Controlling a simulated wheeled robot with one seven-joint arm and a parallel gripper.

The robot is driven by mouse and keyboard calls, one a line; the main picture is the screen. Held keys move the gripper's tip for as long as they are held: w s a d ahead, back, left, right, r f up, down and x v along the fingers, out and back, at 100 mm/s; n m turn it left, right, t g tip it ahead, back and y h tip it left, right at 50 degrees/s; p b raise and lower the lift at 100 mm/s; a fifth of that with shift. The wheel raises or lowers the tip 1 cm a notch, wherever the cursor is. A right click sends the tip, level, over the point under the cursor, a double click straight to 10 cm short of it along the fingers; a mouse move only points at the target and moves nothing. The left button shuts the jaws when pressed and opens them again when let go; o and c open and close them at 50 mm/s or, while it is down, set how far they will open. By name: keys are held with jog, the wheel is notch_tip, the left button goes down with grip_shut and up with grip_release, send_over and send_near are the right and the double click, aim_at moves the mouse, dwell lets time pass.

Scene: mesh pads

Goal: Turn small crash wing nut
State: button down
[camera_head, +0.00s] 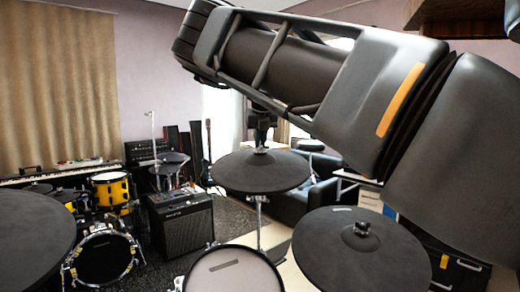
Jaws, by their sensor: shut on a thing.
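A dark grey cymbal pad (258,176) stands level on a metal stand in the middle of the view. A small wing nut (261,150) sits at its centre, on top of the stand's rod. My gripper (262,140) points down from above and its fingertips are shut on this wing nut. The fingers are small and dark here, so their exact hold is hard to make out. My arm crosses the upper right of the view and hides part of the background.
A larger cymbal pad (362,252) with its own nut stands at the lower right, below my arm. Another pad (32,240) fills the left edge. A drum (233,272) is at bottom centre. An amplifier (181,222) and yellow drums (110,190) stand on the left.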

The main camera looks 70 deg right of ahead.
jog(key=n+b, duration=0.2)
jog(key=n, duration=0.1)
jog(key=shift+f+n+t+y, duration=0.15)
jog(key=shift+n+t+y, duration=0.15)
jog(key=shift+n+t, duration=0.1)
jog(key=shift+n+t+y+b, duration=0.3)
jog(key=shift+n+y+b, duration=0.45)
jog(key=shift+n, duration=1.55)
jog(key=c, duration=1.2)
grip_release()
jog(key=shift+r, duration=0.2)
jog(key=p+v, duration=0.2)
jog(key=v, duration=0.6)
